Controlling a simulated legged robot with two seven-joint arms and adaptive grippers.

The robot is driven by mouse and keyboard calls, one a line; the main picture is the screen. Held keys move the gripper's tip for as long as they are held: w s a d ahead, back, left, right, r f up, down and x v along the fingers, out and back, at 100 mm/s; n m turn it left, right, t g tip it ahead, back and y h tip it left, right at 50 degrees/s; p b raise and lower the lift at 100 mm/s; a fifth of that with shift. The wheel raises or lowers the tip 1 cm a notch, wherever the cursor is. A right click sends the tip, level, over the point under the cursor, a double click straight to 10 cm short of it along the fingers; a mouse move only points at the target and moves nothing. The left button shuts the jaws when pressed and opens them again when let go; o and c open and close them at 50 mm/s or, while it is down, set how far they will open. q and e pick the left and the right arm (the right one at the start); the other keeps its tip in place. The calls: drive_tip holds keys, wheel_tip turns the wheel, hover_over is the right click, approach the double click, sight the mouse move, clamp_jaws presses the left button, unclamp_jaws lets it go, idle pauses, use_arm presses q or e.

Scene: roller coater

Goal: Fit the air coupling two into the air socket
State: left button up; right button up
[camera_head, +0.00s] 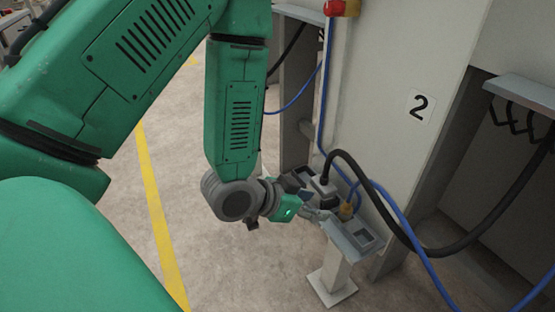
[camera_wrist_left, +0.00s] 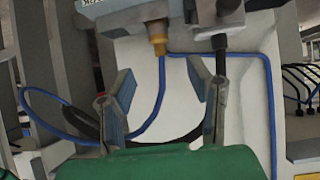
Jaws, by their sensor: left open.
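The air coupling (camera_head: 346,211) is a small brass-coloured fitting with a blue hose, standing at the grey holder on a post (camera_head: 362,240). In the left wrist view the brass coupling (camera_wrist_left: 157,45) is above and between my open fingers, apart from them, against the edge of the grey holder (camera_wrist_left: 122,14). My left gripper (camera_head: 318,213) is open and empty, just left of the coupling in the head view; its two fingers (camera_wrist_left: 166,108) show spread in the wrist view. I cannot make out the air socket for certain. My right gripper is not in view.
A black plug (camera_head: 323,187) with a thick black cable stands beside the coupling. Blue hoses and the black cable loop to the right, before the pale panel marked 2 (camera_head: 420,104). A red and yellow fitting (camera_head: 341,8) is higher up. Open floor lies left.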

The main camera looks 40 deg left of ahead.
use_arm(q)
drive_tip(key=s+a+f+n+g+y, duration=0.1)
drive_tip(key=s+f+g+y, duration=0.1)
drive_tip(key=s+f+g, duration=0.3)
drive_tip(key=s+a+f+n+g+y, duration=0.2)
drive_tip(key=s+f+g, duration=0.2)
drive_tip(key=s+f, duration=0.9)
drive_tip(key=s, duration=0.3)
drive_tip(key=shift+s+a+f+n+g, duration=0.3)
drive_tip(key=shift+s+f+g, duration=0.05)
drive_tip(key=shift+g, duration=0.05)
wheel_tip(320, 180, up, 10)
drive_tip(key=p, duration=1)
drive_tip(key=shift+w, duration=0.1)
